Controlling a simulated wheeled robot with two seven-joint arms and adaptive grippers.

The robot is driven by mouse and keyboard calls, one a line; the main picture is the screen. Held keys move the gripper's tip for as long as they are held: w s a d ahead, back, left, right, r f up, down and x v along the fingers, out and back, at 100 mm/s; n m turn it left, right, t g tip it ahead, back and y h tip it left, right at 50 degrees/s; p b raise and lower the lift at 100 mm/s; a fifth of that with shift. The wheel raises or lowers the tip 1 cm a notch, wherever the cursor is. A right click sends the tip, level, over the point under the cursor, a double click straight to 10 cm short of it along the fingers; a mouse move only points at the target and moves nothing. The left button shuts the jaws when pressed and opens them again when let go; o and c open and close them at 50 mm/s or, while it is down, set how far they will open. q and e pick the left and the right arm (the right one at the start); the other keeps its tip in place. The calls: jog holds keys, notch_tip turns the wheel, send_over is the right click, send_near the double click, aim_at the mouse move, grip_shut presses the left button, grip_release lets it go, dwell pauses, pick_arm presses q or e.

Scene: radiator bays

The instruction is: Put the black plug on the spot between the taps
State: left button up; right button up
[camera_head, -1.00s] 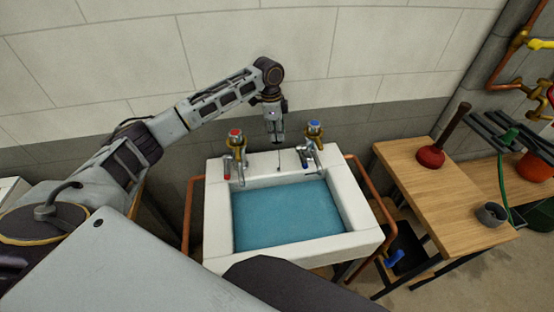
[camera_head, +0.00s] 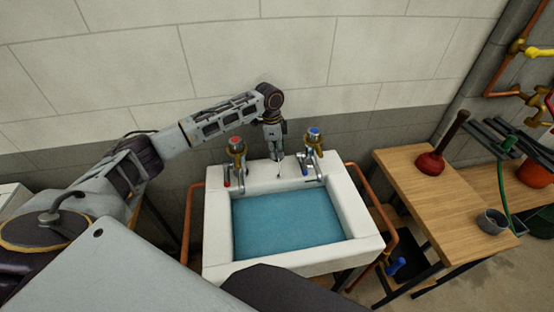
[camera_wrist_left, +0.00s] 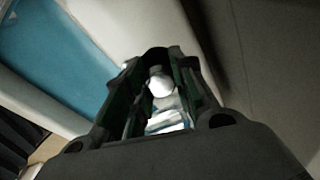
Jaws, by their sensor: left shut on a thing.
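My left gripper (camera_head: 277,154) points down over the back ledge of the white sink (camera_head: 218,250), between the red-topped tap (camera_head: 236,160) and the blue-topped tap (camera_head: 314,155). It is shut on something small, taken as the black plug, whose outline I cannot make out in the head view. A thin dark piece hangs just below the fingertips, close to the ledge. In the left wrist view the gripper (camera_wrist_left: 158,95) shows pale, shiny shapes between its fingers. The spot between the taps is partly hidden by the gripper. My right gripper is not in view.
Blue water (camera_head: 285,220) fills the basin. Copper pipes (camera_head: 375,200) run beside the sink. A wooden table (camera_head: 440,200) at the right holds a red plunger (camera_head: 432,163) and a grey cup (camera_head: 492,221). The wall (camera_head: 380,60) is close behind the arm.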

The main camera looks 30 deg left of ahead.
pick_arm(q)
jog(key=shift+f, duration=2.35)
jog(key=shift+f, duration=0.1)
jog(key=o, duration=1)
jog(key=r, duration=0.4)
jog(key=a+r, duration=0.1)
jog(key=r, duration=0.7)
jog(key=shift+s+a+r, duration=0.1)
jog(key=shift+s+a, duration=0.05)
jog(key=shift+s, duration=0.15)
